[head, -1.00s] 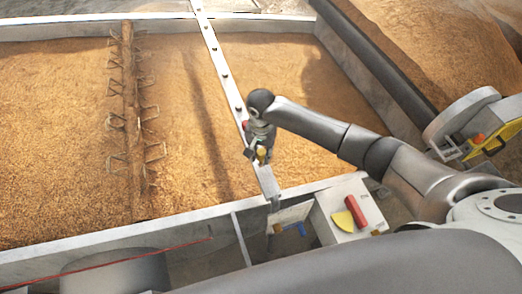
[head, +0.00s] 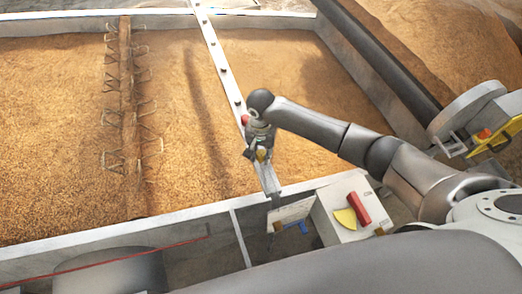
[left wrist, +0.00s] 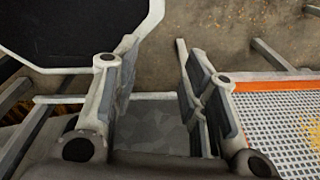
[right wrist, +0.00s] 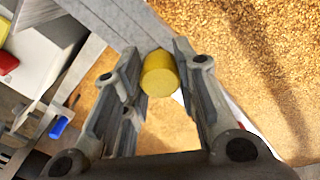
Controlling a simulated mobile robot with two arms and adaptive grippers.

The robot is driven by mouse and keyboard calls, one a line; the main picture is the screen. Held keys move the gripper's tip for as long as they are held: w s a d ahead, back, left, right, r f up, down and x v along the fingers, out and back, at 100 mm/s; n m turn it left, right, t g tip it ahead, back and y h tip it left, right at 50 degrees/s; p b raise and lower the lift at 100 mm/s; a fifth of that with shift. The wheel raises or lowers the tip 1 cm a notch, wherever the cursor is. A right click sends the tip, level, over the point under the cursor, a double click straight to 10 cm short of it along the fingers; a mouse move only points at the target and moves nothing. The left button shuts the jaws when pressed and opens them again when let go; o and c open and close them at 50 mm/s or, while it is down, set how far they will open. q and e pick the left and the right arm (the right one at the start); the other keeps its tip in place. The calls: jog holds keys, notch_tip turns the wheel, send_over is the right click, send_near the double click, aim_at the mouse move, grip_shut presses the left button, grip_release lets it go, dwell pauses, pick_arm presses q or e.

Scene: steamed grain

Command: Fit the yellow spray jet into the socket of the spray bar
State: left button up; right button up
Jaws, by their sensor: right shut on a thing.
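The yellow spray jet (right wrist: 160,75) is a short yellow cylinder held between the fingertips of my right gripper (right wrist: 155,80). It also shows small in the head view (head: 262,155) below the right gripper (head: 258,148). The spray bar (head: 222,68) is a long pale bar with dark studs across the grain bed. My right gripper is over its near end. In the right wrist view a grey bar (right wrist: 112,18) runs just behind the jet. The socket is not visible, and I cannot tell whether the jet touches the bar. My left gripper (left wrist: 155,75) is open and empty.
A pale box (head: 330,220) near the bed's front wall carries a red block (head: 359,209) and a yellow wedge (head: 345,218). A spiked rod (head: 126,100) crosses the grain at left. In the left wrist view an orange-edged grating (left wrist: 280,115) lies at right.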

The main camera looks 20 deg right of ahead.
jog(key=shift+f, duration=0.25)
jog(key=o, duration=1)
jog(key=shift+o, duration=0.2)
jog(key=shift+r, duration=0.1)
notch_tip(320, 180, up, 12)
dwell(0.4)
